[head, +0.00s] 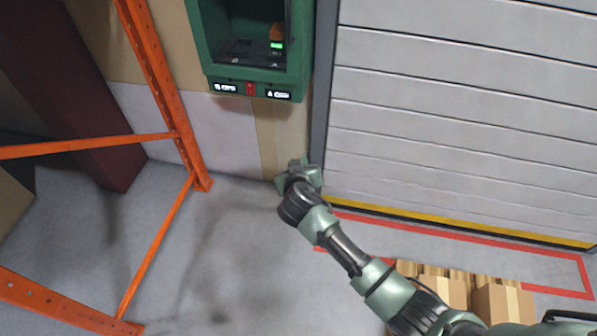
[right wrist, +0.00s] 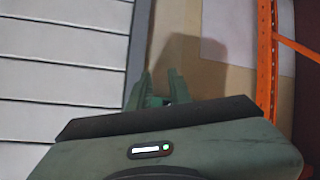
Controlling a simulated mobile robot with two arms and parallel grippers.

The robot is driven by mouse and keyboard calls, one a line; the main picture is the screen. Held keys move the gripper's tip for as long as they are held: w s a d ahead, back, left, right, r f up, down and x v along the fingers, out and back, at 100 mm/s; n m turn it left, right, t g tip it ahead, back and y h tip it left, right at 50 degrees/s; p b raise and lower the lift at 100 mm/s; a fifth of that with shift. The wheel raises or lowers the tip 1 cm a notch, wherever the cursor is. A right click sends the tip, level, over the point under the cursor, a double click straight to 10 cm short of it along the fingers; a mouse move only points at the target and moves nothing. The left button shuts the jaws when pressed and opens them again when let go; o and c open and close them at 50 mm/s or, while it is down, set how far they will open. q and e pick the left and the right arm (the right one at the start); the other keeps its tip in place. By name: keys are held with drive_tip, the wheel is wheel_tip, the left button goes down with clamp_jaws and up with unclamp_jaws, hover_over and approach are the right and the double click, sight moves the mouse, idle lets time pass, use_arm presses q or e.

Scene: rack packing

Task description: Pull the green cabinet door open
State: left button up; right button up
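The green cabinet (head: 199,38) is on the wall at the top of the head view, cut off by the frame edge. Its visible front shows a dark recess with a small lit green display and an orange item inside; I cannot make out a separate door panel. My right gripper (head: 303,172) is below and slightly right of the cabinet, apart from it, near the shutter's lower left corner. In the right wrist view its two fingers (right wrist: 158,82) stand apart with nothing between them. The cabinet is not in the wrist view. My left gripper is not in view.
A grey roller shutter (head: 450,130) fills the right side, with a dark frame post (head: 322,90) beside the cabinet. An orange rack (head: 165,95) stands at left. Cardboard boxes (head: 450,290) sit below my right arm. The floor (head: 225,255) between rack and arm is clear.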

drive_tip(key=shift+s+d+f, duration=0.1)
drive_tip(key=shift+s+f, duration=0.15)
drive_tip(key=shift+f, duration=0.25)
